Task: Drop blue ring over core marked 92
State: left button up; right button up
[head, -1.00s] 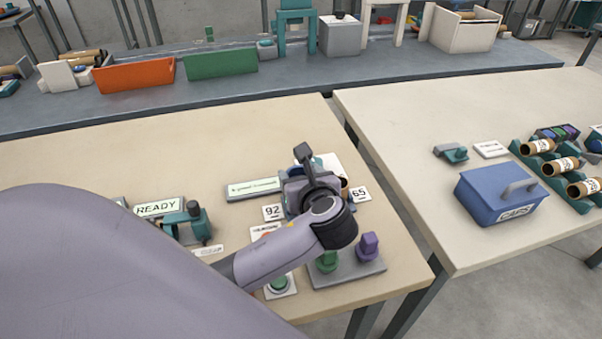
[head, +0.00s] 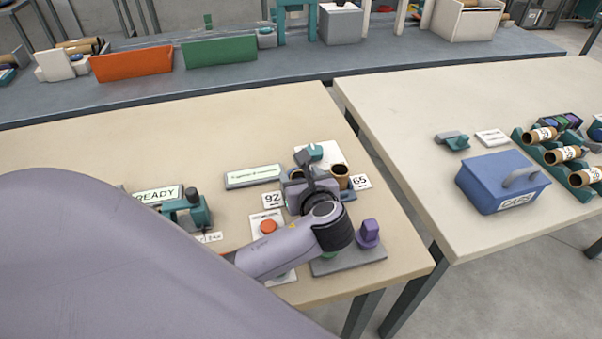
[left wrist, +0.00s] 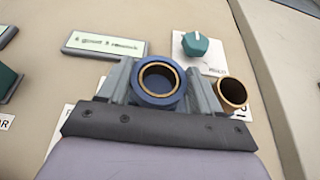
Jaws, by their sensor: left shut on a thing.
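My left gripper (head: 304,184) is over the right part of the near table, shut on the blue ring (left wrist: 150,100). In the left wrist view the ring sits between the two grey fingers (left wrist: 159,86). A tan-brown core rim (left wrist: 140,78) shows inside the ring, concentric with it; I cannot tell how far down the ring sits around it. The label 92 (head: 273,199) lies just left of the gripper, which hides most of that core in the head view. A second brown core (head: 340,176) stands open-topped beside the label 65 (head: 360,182). My right gripper is not in view.
A white plate with a teal knob (head: 315,152) is behind the cores. A blue CAPS box (head: 500,184) stands on the right table.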

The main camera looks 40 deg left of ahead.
pick_arm(q)
jog(key=shift+f, duration=0.1)
jog(key=o, duration=1.2)
jog(key=shift+c, duration=0.2)
notch_tip(320, 180, up, 20)
jog(key=p, duration=0.2)
jog(key=shift+d, duration=0.1)
